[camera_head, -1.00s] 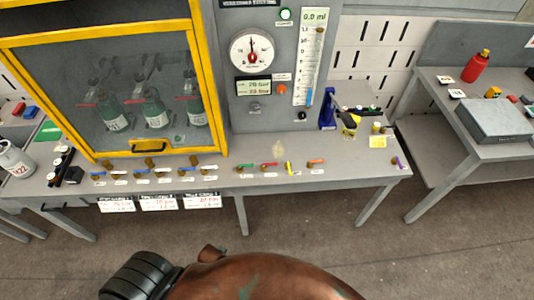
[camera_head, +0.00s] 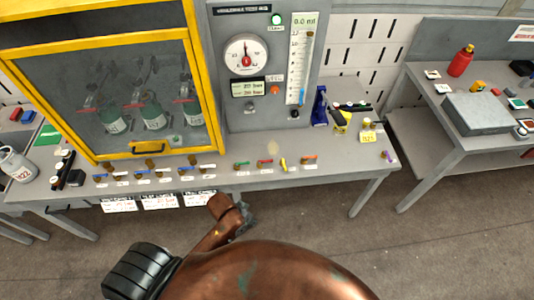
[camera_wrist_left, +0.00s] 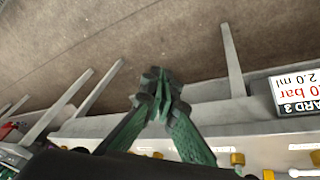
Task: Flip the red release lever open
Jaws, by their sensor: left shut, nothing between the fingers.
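A small red lever (camera_head: 265,161) sits in a row of coloured levers along the front of the grey bench (camera_head: 335,173). A more orange-red lever (camera_head: 309,158) is at the right end of that row. I cannot tell from the picture which of these is the release lever. My left gripper (camera_head: 248,214) is just in front of the bench edge, below the levers and apart from them. In the left wrist view its green fingers (camera_wrist_left: 158,88) are together with nothing between them. My right gripper is not in view.
A yellow-framed cabinet (camera_head: 209,95) with green cylinders stands at the left. A grey panel with a dial gauge (camera_head: 246,56) rises behind the levers. Several blue and white levers line the bench's left part. A blue stand (camera_head: 320,107) is at the right. Floor in front is clear.

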